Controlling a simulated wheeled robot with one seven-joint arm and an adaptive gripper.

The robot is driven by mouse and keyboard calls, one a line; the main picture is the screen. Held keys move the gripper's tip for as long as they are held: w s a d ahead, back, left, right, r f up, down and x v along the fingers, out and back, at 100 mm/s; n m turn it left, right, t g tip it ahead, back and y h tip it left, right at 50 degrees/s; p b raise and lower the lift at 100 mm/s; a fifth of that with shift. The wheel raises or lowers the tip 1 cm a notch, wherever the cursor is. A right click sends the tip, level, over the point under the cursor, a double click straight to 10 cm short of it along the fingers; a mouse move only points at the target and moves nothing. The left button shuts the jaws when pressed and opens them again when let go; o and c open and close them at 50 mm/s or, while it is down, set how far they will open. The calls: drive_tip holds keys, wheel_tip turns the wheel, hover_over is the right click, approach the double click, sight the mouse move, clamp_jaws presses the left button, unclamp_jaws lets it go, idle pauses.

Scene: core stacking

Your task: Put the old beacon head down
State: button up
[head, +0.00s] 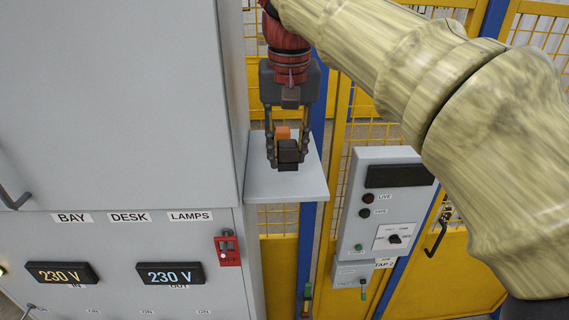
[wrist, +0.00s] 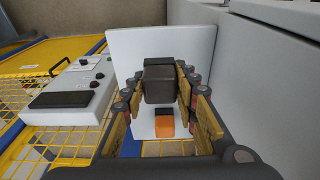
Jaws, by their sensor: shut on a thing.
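A dark brown-black block, which I take for the old beacon head (head: 288,153), is between the fingers of my gripper (head: 288,163). It also shows in the wrist view (wrist: 159,88), with a finger on each side. The gripper is shut on it, over the pale grey shelf (head: 258,184). I cannot tell whether its underside touches the shelf. A small orange piece (head: 282,132) shows just behind the held head in the head view. In the wrist view the orange piece (wrist: 165,128) has a dark end and lies on the shelf, apart from the held head.
A grey cabinet (head: 120,100) with voltage displays stands left of the shelf, with a red switch (head: 228,249) on its front. A grey control box (head: 367,215) hangs on the yellow fence to the right. The shelf's front part is bare.

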sight(285, 181)
drive_tip(key=shift+w+a+f, duration=0.1)
drive_tip(key=shift+f, duration=0.85)
drive_tip(key=shift+w+a+f, duration=0.1)
drive_tip(key=shift+f, duration=0.85)
drive_tip(key=shift+f, duration=0.15)
drive_tip(key=o, duration=1.1)
drive_tip(key=shift+o, duration=0.2)
drive_tip(key=r, duration=0.4)
drive_tip(key=s+r, duration=0.1)
drive_tip(key=r, duration=0.3)
drive_tip(key=s+r+p, duration=0.1)
drive_tip(key=r, duration=0.3)
drive_tip(key=shift+r, duration=0.1)
